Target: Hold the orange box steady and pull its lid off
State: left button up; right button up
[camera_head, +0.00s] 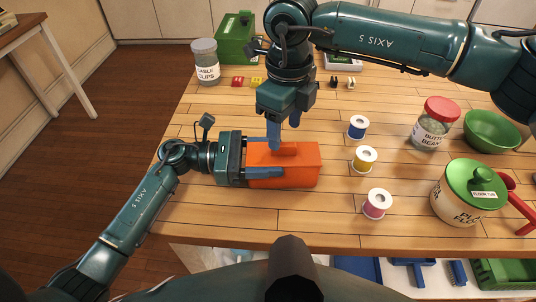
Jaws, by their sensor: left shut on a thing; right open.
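The orange box (298,178) sits on the wooden table in front of me. Its orange lid (307,154) is on top, with a raised handle (288,149) in the middle. My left gripper (268,160) comes in from the left and is shut on the box, one blue finger along the near side and the other largely hidden behind it. My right gripper (284,136) points down from above, open, with its fingertips close over the handle. I cannot tell whether they touch it.
Spools in blue (357,127), yellow (364,159) and pink (377,203) stand right of the box. Farther right are a red-lidded jar (433,124), a green bowl (491,131) and a green-lidded canister (467,196). A grey-lidded jar (206,63) and green box (236,38) stand at the back left.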

pick_arm(q)
jog(key=o, duration=1.2)
jog(key=shift+c, duration=0.2)
jog(key=a, duration=0.8)
jog(key=s+a, duration=0.1)
jog(key=a, duration=0.3)
